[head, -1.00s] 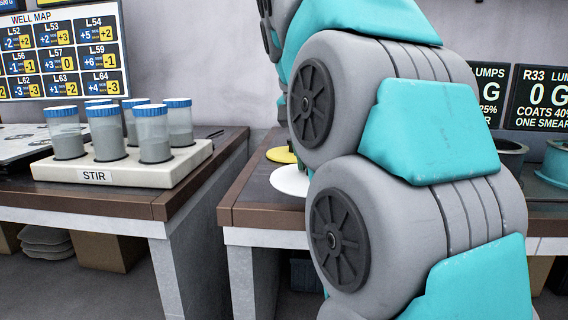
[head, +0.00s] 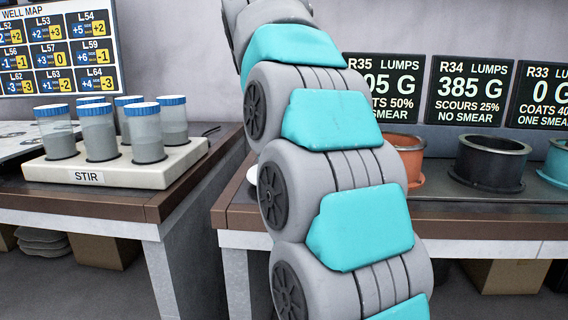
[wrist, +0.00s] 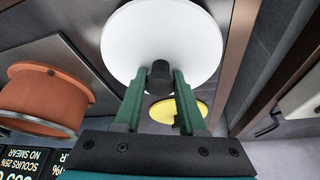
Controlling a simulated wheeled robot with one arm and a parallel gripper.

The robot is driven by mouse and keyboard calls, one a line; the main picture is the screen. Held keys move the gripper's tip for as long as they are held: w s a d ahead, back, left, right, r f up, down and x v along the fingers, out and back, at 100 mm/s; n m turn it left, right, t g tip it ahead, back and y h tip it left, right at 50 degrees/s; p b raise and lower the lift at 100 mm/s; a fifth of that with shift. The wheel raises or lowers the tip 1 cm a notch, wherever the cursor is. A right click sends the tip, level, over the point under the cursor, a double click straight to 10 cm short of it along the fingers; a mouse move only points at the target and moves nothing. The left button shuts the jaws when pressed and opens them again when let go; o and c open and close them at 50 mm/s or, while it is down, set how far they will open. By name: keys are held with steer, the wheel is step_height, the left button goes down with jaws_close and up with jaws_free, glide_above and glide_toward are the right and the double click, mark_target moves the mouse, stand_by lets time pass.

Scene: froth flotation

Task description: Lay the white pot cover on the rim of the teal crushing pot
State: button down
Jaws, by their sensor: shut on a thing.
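The white pot cover (wrist: 138,35) is a round white disc with a dark knob (wrist: 160,76), seen in the wrist view. My gripper (wrist: 160,84) has its green fingers shut on the knob. The cover appears off the bench, with the yellow cover (wrist: 178,110) beyond. In the head view my arm hides the gripper; a small white edge (head: 252,175), likely the cover, shows left of it. The teal crushing pot (head: 556,161) stands at the right edge of the head view, partly cut off, with its rim upward.
A black pot (head: 489,163) and an orange pot (head: 407,160) stand on the bench (head: 470,223) left of the teal one. Display boards (head: 473,90) stand behind. A STIR rack (head: 120,170) with several jars is on the left bench, across a gap.

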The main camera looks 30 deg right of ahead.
steer(key=shift+f, duration=0.6)
steer(key=shift+f, duration=0.2)
steer(key=shift+c, duration=2.4)
jaws_free()
